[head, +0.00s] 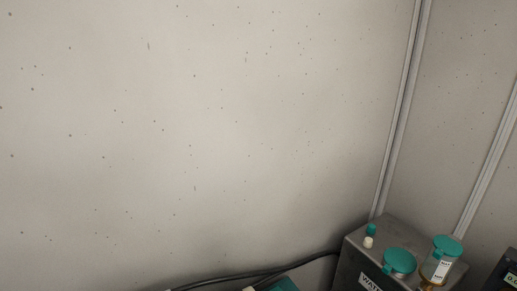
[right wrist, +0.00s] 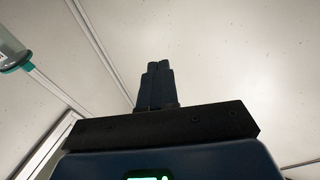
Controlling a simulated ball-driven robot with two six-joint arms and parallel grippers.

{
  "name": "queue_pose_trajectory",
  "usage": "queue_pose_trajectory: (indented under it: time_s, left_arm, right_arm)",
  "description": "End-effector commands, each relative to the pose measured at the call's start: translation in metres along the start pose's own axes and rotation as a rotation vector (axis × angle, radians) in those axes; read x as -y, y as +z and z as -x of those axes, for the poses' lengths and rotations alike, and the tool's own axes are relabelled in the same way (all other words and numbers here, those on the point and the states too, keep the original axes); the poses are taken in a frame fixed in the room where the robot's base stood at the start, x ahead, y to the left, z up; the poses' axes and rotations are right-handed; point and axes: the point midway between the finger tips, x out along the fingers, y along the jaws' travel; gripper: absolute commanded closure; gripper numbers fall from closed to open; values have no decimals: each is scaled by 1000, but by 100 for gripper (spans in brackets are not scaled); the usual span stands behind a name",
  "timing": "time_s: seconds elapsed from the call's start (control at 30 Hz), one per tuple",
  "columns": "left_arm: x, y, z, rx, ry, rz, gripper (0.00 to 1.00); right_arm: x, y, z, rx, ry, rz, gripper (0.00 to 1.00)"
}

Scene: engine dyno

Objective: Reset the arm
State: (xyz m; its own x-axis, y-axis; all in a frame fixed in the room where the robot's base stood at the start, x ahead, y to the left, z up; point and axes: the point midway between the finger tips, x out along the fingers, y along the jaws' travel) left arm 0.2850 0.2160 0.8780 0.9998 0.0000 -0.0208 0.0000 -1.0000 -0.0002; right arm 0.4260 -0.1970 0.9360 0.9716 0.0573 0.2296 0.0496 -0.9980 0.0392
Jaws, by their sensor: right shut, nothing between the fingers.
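My right gripper (right wrist: 158,68) shows in the right wrist view. Its two dark fingers are together and point up toward the pale speckled wall, with nothing between them. No arm or gripper of mine shows in the head view. My left gripper is in neither view.
In the head view a grey metal box (head: 363,258) with a partly cut-off label stands at the lower right. On it are a teal-capped jar (head: 443,262) and a teal lid (head: 399,261). Black cables (head: 235,276) run along the bottom.

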Motion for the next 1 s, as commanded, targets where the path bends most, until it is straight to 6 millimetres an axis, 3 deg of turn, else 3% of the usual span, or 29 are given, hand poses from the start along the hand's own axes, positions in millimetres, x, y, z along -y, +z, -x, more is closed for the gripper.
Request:
queue_pose_trajectory:
  time_s: [0.03,0.2,0.5,0.63,1.0]
  left_arm:
    - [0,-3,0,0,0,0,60]
    - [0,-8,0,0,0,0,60]
    - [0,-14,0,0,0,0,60]
    - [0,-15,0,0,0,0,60]
    - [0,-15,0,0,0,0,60]
  right_arm:
    - [-2,-3,18,9,5,7,100]
    - [-7,-8,70,53,26,-11,100]
    - [-9,5,134,215,48,-34,100]
    - [-9,8,146,247,52,-34,100]
    - [-9,8,146,247,52,-34,100]
